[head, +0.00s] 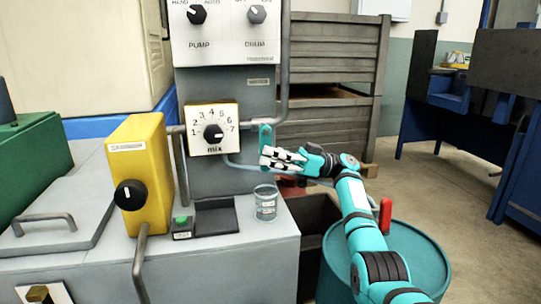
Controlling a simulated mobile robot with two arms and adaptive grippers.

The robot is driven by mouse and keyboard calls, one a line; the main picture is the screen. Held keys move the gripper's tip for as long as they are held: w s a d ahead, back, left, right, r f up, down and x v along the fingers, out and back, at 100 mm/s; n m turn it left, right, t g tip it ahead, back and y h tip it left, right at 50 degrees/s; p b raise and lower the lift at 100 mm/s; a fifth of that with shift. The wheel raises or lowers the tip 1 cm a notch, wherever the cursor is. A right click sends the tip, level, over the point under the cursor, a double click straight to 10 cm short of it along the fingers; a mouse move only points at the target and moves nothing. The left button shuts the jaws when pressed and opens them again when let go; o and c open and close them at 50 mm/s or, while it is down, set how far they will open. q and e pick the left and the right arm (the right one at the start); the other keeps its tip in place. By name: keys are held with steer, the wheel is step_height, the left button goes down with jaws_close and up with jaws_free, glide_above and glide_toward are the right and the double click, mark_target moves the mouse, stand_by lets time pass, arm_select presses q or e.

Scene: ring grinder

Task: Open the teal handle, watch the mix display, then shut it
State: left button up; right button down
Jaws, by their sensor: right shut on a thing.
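The teal handle (265,136) stands roughly upright at the right side of the grey panel, beside the mix display. My right gripper (265,157) is shut on it; its white and black fingers cover the handle's lower part. My left gripper is not in view.
A clear beaker (265,203) stands on the grey bench top below the handle. A green button box (182,227) and a yellow box with a black knob (137,176) are to its left. A teal drum (426,250) with a red handle (385,216) stands at the right, under my right arm.

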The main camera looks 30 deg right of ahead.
steer(key=shift+r, duration=0.15)
steer(key=c, duration=1.3)
jaws_free()
steer(key=shift+o, duration=0.3)
